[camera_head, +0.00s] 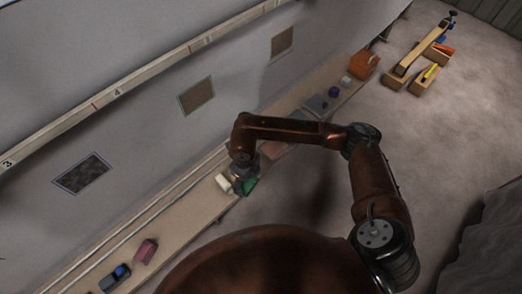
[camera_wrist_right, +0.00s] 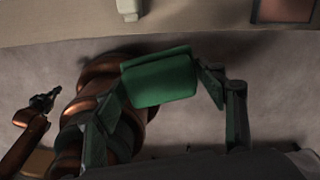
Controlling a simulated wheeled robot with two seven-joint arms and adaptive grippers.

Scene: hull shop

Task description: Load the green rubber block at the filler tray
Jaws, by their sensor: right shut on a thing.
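My right gripper (camera_head: 244,178) is shut on the green rubber block (camera_head: 250,185), at the front edge of the long bench. In the right wrist view the block (camera_wrist_right: 160,80) sits between the fingers (camera_wrist_right: 162,90), with floor below it. A flat tray with a reddish inside (camera_wrist_right: 285,10) lies on the bench at the top right of that view; a reddish flat patch (camera_head: 273,149) shows behind my right arm in the head view. I cannot tell for sure that this is the filler tray. My left gripper (camera_wrist_right: 45,100) seems to show small and dark at the left; its jaws are unclear.
A white block (camera_head: 223,182) stands on the bench (camera_head: 190,215) beside my right gripper. A grey tray (camera_head: 317,105), a purple item (camera_head: 334,92) and an orange box (camera_head: 362,65) sit farther along. A pink block (camera_head: 146,251) and a blue-grey item (camera_head: 115,278) lie nearer. A wall backs the bench.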

